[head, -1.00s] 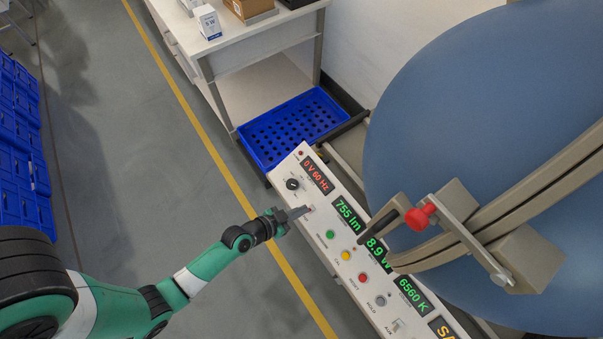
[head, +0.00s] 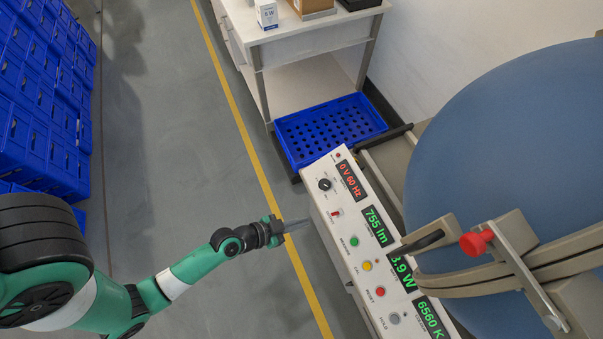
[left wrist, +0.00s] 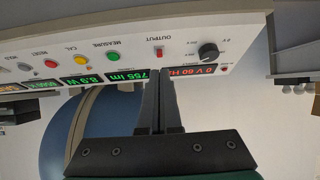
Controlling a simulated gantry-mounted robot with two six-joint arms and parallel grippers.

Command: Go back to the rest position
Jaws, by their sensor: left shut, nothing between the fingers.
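My left gripper (head: 297,225) is shut and empty. In the head view its fingertips are just left of the white control panel (head: 343,218), apart from it as far as I can see. In the left wrist view the shut fingers (left wrist: 157,95) point toward the panel, near the red OUTPUT switch (left wrist: 159,52). The switch also shows in the head view (head: 336,213). The panel displays read 0 V 60 Hz, 755 lm, 8.9 W and 6560 K. My right gripper is not in view.
A large blue sphere (head: 510,150) with a beige band and a red-knobbed latch (head: 476,243) stands right of the panel. A blue perforated crate (head: 330,130) lies behind it, below a white bench (head: 310,28). Blue bins (head: 40,100) stand at the left. The grey floor between is clear.

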